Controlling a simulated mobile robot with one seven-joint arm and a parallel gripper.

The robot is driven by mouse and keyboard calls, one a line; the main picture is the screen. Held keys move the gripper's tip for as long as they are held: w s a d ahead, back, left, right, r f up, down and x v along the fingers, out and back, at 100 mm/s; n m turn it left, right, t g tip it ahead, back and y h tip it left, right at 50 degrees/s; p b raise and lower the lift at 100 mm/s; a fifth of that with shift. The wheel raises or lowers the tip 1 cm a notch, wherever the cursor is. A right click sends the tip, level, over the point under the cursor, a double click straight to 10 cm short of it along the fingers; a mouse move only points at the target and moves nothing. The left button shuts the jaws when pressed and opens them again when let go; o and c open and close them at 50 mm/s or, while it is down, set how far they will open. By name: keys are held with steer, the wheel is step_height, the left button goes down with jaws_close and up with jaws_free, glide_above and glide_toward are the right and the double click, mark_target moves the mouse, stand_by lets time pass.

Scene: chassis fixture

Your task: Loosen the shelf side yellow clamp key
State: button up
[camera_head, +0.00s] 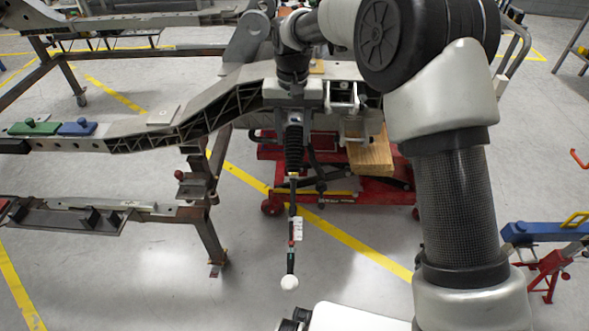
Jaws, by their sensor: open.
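A yellow handle-shaped part (575,220) sits on top of a blue bar (545,233) at the right edge. It may be a clamp key, but I cannot tell whether it is the shelf-side one. My gripper (294,98) is at the end of my arm, left of the elbow, over the grey chassis rail. It is open and points down. It is far to the left of the yellow part. Its fingertips are hard to make out against the dark strut below.
The grey chassis rail (235,82) carries a green block (35,127) and a blue block (77,127) at left. A red wheeled stand (345,197) is beneath it. A strut ending in a white ball (289,282) hangs mid-picture. Floor is clear at lower left.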

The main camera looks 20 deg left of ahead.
mark_target(293, 174)
step_height(293, 174, down, 12)
steer(key=b, duration=0.2)
steer(key=shift+f+b, duration=0.15)
steer(key=shift+b, duration=0.2)
jaws_close()
